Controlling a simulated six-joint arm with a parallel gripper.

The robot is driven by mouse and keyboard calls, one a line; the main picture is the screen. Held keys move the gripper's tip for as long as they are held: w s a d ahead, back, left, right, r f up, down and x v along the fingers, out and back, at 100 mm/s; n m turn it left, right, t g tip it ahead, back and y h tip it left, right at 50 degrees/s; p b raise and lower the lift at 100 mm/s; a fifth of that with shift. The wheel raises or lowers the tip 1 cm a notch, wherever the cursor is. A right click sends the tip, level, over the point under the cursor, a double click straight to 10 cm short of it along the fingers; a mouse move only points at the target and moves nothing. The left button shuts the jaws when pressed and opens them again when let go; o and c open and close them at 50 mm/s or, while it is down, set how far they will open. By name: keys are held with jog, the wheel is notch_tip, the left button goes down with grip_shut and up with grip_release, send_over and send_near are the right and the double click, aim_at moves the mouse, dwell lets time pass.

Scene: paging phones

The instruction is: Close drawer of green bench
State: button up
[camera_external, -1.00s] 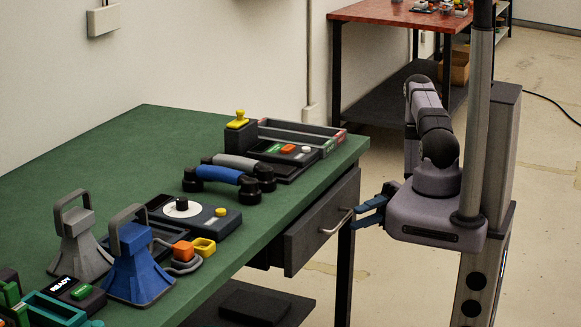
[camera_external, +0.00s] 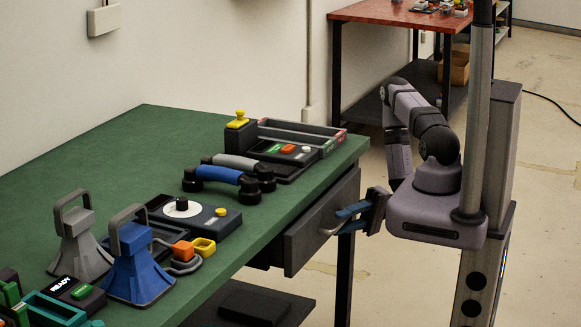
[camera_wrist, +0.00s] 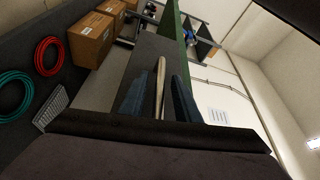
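The green bench (camera_external: 115,150) has a dark drawer (camera_external: 305,243) under its right edge. The drawer is pulled partly out, its front standing out past the bench edge. Its pale bar handle (camera_external: 334,225) is partly covered by my fingers. My gripper (camera_external: 346,218), with blue fingers, is at the handle. In the wrist view the handle (camera_wrist: 160,85) runs between the two separated fingers of my gripper (camera_wrist: 159,98), with a gap visible beside it. I cannot tell whether either finger touches it. The drawer's inside is hidden.
Blue and grey handsets (camera_external: 228,175), a dial box (camera_external: 190,212) and a blue cradle (camera_external: 138,262) are among the things on the bench top. A red-topped table (camera_external: 390,14) stands behind. The floor right of the bench is clear around my base.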

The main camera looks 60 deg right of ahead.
aim_at(330, 219)
jog(key=shift+w+a, duration=0.1)
jog(key=shift+a, duration=0.15)
grip_shut()
jog(key=shift+w+f, duration=0.1)
jog(key=shift+w, duration=1.75)
jog(key=shift+w+d, duration=0.1)
jog(key=shift+w, duration=0.2)
grip_release()
jog(key=shift+w, duration=0.1)
